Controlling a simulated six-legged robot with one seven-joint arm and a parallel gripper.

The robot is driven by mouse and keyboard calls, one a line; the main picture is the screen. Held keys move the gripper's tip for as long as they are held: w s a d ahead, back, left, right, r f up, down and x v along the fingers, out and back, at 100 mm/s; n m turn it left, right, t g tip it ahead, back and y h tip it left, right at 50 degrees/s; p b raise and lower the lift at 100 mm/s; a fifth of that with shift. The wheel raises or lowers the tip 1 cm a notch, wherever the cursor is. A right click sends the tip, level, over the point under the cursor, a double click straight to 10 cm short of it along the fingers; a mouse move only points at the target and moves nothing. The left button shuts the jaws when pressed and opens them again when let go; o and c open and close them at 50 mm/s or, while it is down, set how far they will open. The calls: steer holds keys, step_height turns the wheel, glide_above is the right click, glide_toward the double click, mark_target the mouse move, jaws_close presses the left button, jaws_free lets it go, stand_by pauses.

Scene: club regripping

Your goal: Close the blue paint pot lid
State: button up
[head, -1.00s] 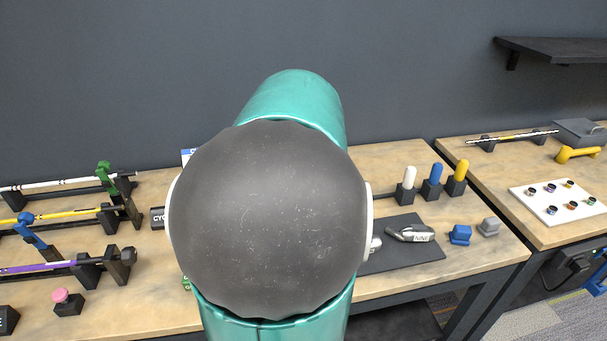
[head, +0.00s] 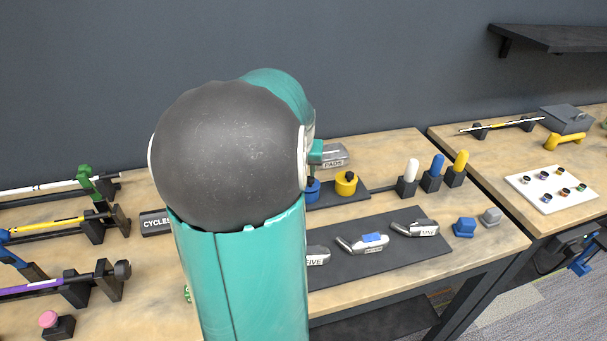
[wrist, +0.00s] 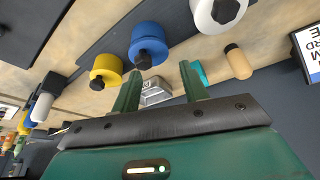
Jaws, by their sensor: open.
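The blue paint pot (wrist: 151,34) is near the top middle of the wrist view, with a black knob on its lid (wrist: 148,49). I cannot tell how tightly the lid sits. In the head view, the blue pot (head: 312,195) shows just right of my arm, partly hidden by it. My gripper (wrist: 160,70) is open and empty, its two green fingers apart. In the wrist view, the fingertips appear close below the blue pot and its knob; no contact is clear. In the head view, my arm hides most of my gripper.
A yellow pot (wrist: 106,66) stands beside the blue one, and a white pot (wrist: 215,14) on its other side. A silver FADE block (head: 334,155) lies behind. Silver club heads (head: 362,244) lie on a dark mat (head: 400,262) in front. Upright capped pegs (head: 432,174) stand to the right.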

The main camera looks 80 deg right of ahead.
mark_target(311, 180)
steer(key=s+f, duration=0.2)
steer(key=s, duration=0.3)
steer(key=w, duration=0.3)
steer(key=w+f, duration=0.1)
steer(key=w, duration=0.1)
steer(key=shift+d+f, duration=0.1)
steer(key=shift+d, duration=0.25)
steer(key=s, duration=0.3)
steer(key=shift+s+r, duration=0.35)
steer(key=shift+r, duration=0.05)
steer(key=c, duration=0.3)
steer(key=w, duration=0.2)
steer(key=shift+w+d+f, duration=0.15)
steer(key=shift+w+f, duration=0.2)
steer(key=c, duration=0.5)
steer(key=shift+s+d, duration=0.15)
steer(key=shift+s, duration=0.55)
jaws_close()
steer(key=shift+w, duration=0.4)
steer(key=shift+s, duration=0.25)
steer(key=shift+w+a+r, duration=0.1)
steer(key=shift+w+a, duration=0.05)
steer(key=shift+a, duration=0.05)
